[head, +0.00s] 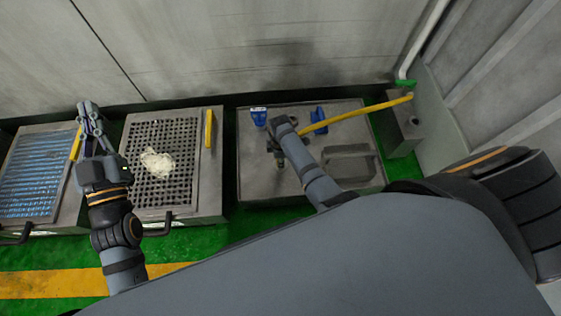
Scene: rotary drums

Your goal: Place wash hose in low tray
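A yellow hose (355,115), which looks like the wash hose, runs from the grey box on the right onto a low, wide metal tray (352,192). Its left end lies near a blue part (319,121). My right gripper (276,157) is over the left half of this tray, left of the hose end; its fingers are small and dark, so whether it is open or shut is unclear. My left gripper (90,108) is over the gap between the two left-hand trays, its fingers apart and nothing seen between them.
A perforated tray (185,185) with a pale crumpled lump (158,162) stands left of centre. A blue-slatted tray (32,175) stands far left. A grey box (402,125) and wall bound the right.

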